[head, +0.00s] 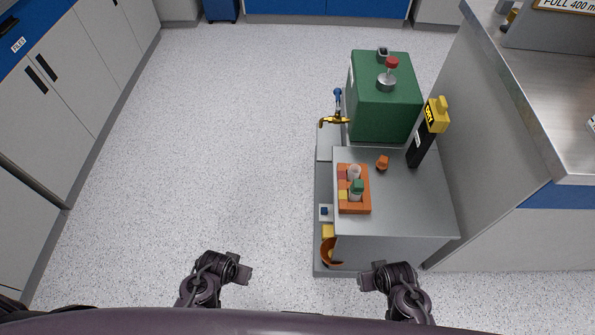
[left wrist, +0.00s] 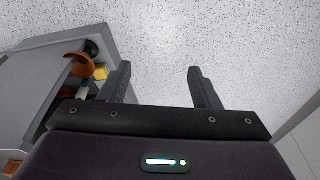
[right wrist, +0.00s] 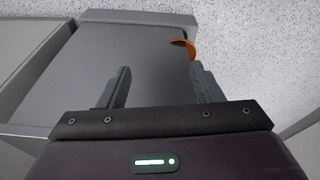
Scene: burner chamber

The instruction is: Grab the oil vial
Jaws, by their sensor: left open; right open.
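An orange rack (head: 347,207) on the grey bench holds a vial with a pale top (head: 354,172) and a vial with a green cap (head: 357,186), both upright. I cannot read a label that tells which is the oil vial. My left gripper (head: 238,270) is open and empty over the floor, left of the bench. My right gripper (head: 385,278) is open and empty at the bench's front edge, nearer to me than the rack. The left wrist view shows bare floor between the open fingers (left wrist: 160,75).
A steel counter (head: 530,100) stands right. The floor to the left is clear.

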